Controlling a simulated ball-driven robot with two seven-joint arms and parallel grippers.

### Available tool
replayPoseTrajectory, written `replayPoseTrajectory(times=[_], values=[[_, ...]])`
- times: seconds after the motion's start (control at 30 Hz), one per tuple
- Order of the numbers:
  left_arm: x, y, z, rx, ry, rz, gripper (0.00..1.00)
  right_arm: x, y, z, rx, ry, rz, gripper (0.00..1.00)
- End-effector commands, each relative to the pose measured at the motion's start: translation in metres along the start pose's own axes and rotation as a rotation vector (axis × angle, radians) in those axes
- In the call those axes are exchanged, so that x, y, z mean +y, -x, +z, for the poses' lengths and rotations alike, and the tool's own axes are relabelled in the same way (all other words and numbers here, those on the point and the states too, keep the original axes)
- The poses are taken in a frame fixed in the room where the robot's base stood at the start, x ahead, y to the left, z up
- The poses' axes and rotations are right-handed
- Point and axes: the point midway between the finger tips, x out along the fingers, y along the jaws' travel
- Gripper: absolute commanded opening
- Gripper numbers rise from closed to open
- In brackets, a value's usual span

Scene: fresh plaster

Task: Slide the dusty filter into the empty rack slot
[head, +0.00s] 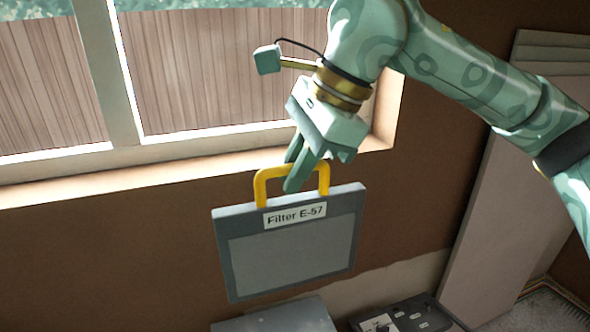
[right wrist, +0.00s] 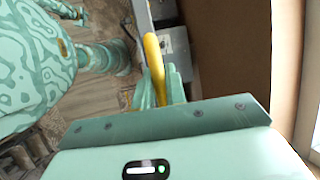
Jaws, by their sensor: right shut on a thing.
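The filter (head: 290,252) is a flat grey panel with a lighter face, a label "Filter E-57" and a yellow handle (head: 260,188) on top. It hangs slightly tilted in the air in front of the brown wall, below the window. My right gripper (head: 297,172) is shut on the handle from above. The handle also shows between the fingers in the right wrist view (right wrist: 153,55). I cannot make out dust on the filter. No rack slot can be clearly identified in either view.
A window with a pale frame (head: 125,75) and sill is behind my right arm. A grey box top (head: 285,318) and a dark panel with knobs (head: 410,318) lie below the filter. Pale boards (head: 490,200) lean at the right. The wall left of the filter is clear.

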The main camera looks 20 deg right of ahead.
Motion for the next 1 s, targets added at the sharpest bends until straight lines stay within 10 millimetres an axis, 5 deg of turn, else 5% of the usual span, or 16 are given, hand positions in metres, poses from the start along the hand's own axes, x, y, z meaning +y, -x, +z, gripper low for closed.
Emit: replayPoseTrajectory(times=[0.27, 1.0], values=[[-0.001, 0.023, -0.003, 0.001, 0.000, 0.000, 0.65, -0.005, 0.025, 0.010, -0.001, 0.000, -0.001, 0.00], [-0.002, 0.031, -0.004, 0.001, 0.000, -0.001, 0.65, -0.017, 0.078, 0.033, -0.001, 0.000, -0.001, 0.00]])
